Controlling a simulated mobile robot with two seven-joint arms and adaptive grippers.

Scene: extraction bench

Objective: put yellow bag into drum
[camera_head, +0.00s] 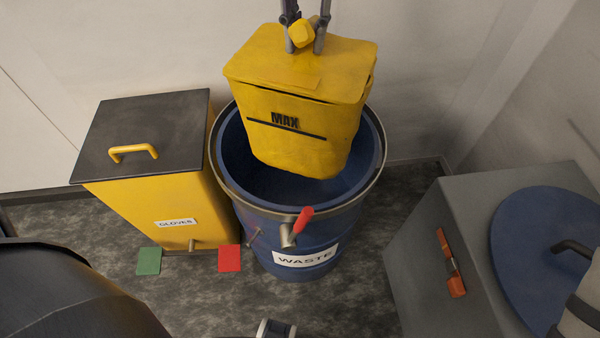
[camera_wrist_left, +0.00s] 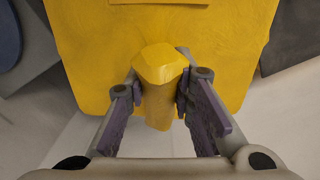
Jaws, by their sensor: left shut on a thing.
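The yellow bag (camera_head: 300,115), marked MAX, hangs upright over the open blue drum (camera_head: 300,225) labelled WASTE. The bag's lower part overlaps the drum's opening in the head view; how deep it reaches cannot be told. My left gripper (camera_head: 304,38) is above the bag, shut on the yellow knob on its top. The left wrist view shows the fingers (camera_wrist_left: 160,95) on both sides of this knob, with the yellow bag top (camera_wrist_left: 100,45) beyond it. My right gripper is not in view.
A yellow bin (camera_head: 165,215) labelled GLOVES, with a dark lid, stands left of the drum. A grey cabinet (camera_head: 420,245) with a round blue lid (camera_head: 535,240) stands at the right. A red-handled lever (camera_head: 303,220) sticks out at the drum's front rim. The wall is close behind.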

